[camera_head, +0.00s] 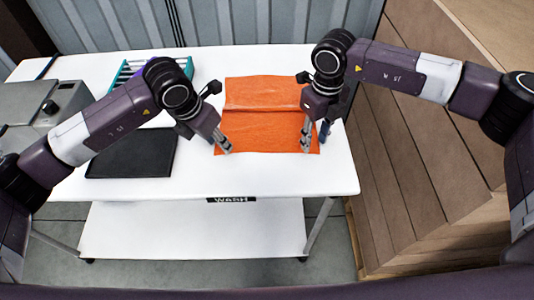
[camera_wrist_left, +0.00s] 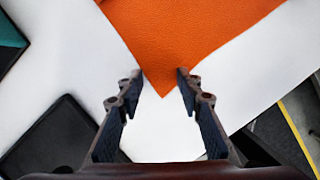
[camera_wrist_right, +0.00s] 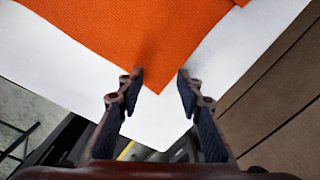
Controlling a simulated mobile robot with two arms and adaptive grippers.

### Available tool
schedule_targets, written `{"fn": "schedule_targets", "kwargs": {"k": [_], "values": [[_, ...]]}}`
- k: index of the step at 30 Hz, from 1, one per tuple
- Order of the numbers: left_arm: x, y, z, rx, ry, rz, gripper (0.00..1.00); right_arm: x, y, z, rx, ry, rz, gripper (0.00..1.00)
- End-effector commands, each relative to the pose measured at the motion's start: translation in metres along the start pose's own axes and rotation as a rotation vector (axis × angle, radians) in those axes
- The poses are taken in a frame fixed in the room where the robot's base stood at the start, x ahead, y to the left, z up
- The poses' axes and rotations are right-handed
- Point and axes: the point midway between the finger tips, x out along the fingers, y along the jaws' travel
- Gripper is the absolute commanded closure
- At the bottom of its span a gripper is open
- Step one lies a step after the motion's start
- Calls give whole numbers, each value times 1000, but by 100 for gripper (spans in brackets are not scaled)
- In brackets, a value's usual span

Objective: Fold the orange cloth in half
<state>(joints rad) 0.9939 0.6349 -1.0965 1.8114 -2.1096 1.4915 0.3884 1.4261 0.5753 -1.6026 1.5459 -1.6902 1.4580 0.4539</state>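The orange cloth (camera_head: 262,118) lies spread on the white table, with a crease or step running across it near its middle. My left gripper (camera_head: 226,148) is above the cloth's near left corner. In the left wrist view its fingers (camera_wrist_left: 160,80) are open on either side of that corner of the cloth (camera_wrist_left: 185,35). My right gripper (camera_head: 306,148) is above the near right corner. In the right wrist view its fingers (camera_wrist_right: 160,78) are open around that corner of the cloth (camera_wrist_right: 150,40). I cannot tell whether the fingertips touch the cloth or table.
The white table (camera_head: 290,180) has clear room in front of the cloth. A black tray (camera_head: 132,155) lies left of it, with a teal rack (camera_head: 122,75) behind. A grey metal unit (camera_head: 40,100) stands at far left. Large tilted cartons (camera_head: 420,160) stand close on the right.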

Motion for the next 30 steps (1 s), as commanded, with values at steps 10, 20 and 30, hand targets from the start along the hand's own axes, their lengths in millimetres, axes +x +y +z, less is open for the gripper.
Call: {"fn": "schedule_targets", "kwargs": {"k": [10, 20, 30], "values": [[5, 0, -1, 1, 0, 0, 67, 5, 0, 0, -1, 0, 0, 67], [3, 0, -1, 1, 1, 0, 74, 4, 0, 0, -1, 1, 0, 74], [5, 0, -2, 0, 2, 1, 93, 6, 0, -1, 0, 2, -1, 93]]}}
